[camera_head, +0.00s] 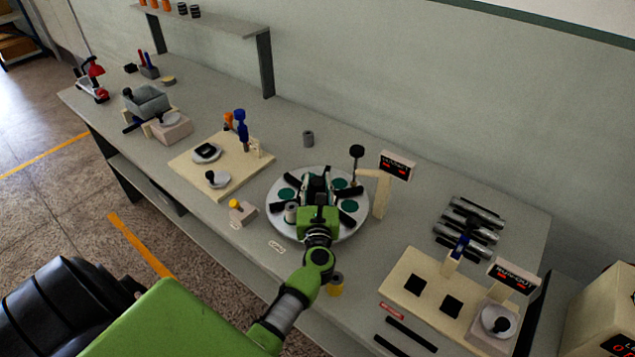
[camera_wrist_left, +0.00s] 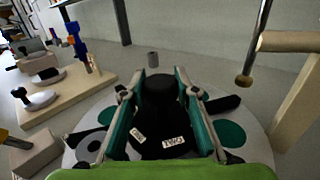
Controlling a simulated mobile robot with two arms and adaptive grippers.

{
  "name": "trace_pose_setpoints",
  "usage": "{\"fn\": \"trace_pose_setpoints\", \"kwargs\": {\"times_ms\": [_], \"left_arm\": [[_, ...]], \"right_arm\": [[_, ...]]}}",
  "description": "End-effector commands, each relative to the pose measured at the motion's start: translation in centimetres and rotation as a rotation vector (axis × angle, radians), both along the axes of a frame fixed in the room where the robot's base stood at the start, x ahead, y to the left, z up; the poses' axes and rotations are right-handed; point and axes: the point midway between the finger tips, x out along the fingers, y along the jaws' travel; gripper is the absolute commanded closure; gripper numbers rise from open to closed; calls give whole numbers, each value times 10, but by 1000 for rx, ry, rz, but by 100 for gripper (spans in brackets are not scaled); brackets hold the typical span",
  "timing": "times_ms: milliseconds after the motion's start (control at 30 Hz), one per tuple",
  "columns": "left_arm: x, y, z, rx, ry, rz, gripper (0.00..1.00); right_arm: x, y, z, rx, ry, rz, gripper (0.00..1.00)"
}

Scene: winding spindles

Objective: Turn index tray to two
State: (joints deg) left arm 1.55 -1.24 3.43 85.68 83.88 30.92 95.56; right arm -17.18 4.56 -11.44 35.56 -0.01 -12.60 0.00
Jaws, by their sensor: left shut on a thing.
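The index tray (camera_head: 356,231) is a round light-grey disc on the bench, with dark green round pads and black bars around it. A grey cylinder (camera_head: 291,212) stands on its left part. My left gripper (camera_head: 318,182) is over the middle of the tray. In the left wrist view its two green-sided fingers (camera_wrist_left: 158,92) are on either side of the tray's black central hub (camera_wrist_left: 163,120), shut on it. Small white labels show on the black part between the fingers. The gripper hides much of the tray's centre. My right gripper is not in view.
A cream board (camera_head: 222,175) with fixtures lies left. A loose grey cylinder (camera_head: 308,139) stands behind. A cream station (camera_head: 430,290) is at right.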

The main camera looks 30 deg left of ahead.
Motion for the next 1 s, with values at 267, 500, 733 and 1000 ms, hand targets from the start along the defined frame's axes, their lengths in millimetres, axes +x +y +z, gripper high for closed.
{"fn": "trace_pose_setpoints", "kwargs": {"times_ms": [267,500,733,1000], "left_arm": [[-1,1,-1,2,2,-136,100],[-1,1,-2,2,2,-257,100],[-1,1,-2,2,1,-362,100],[-1,0,-2,3,3,-437,100]], "right_arm": [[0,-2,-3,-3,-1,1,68],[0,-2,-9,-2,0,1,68],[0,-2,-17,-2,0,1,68],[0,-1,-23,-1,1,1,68]]}}
